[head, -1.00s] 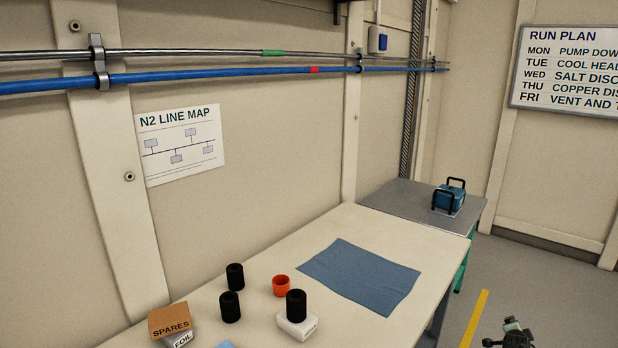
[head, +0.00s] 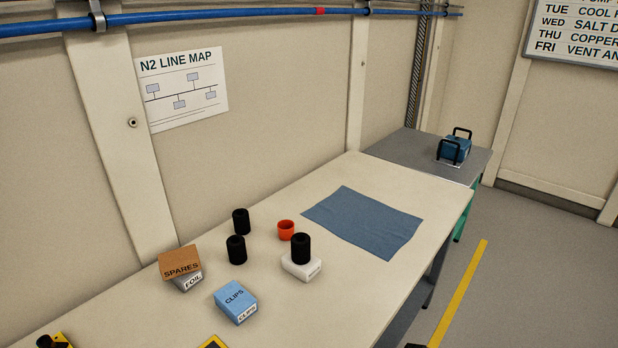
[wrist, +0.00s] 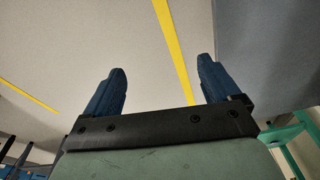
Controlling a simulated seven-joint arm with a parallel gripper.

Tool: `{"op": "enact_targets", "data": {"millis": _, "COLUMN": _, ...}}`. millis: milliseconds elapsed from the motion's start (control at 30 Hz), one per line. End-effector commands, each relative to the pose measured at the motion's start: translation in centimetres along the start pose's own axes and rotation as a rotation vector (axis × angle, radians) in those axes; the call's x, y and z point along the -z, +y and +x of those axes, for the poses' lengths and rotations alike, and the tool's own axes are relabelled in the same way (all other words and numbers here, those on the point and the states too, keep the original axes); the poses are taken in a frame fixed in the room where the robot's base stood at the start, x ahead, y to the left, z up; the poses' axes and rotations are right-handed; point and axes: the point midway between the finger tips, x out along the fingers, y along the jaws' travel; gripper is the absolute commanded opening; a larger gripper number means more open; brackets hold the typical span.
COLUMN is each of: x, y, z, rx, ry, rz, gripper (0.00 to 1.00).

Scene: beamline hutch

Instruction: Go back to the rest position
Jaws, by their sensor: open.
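My gripper (wrist: 160,82) shows in the wrist view with its two blue fingers spread wide and nothing between them. Beyond the fingers are the floor and a yellow floor line (wrist: 172,45). In the head view, only a small dark piece at the bottom edge might be part of my arm; the gripper itself cannot be made out there.
A grey table (head: 405,150) carries a blue handled case (head: 455,149). Floor at right is clear.

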Motion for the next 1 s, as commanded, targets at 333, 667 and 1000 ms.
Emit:
{"op": "enact_targets", "data": {"millis": 333, "x": -19.0, "y": 2.4, "z": -1.0, "rx": -0.132, "ry": -0.354, "rz": -0.503, "gripper": 0.90}}
{"op": "enact_targets", "data": {"millis": 667, "x": -30.0, "y": 7.5, "z": -4.0, "rx": -0.207, "ry": -0.636, "rz": -0.865, "gripper": 0.90}}
{"op": "enact_targets", "data": {"millis": 1000, "x": -31.1, "y": 8.3, "z": -4.5, "rx": -0.215, "ry": -0.672, "rz": -0.907, "gripper": 0.90}}
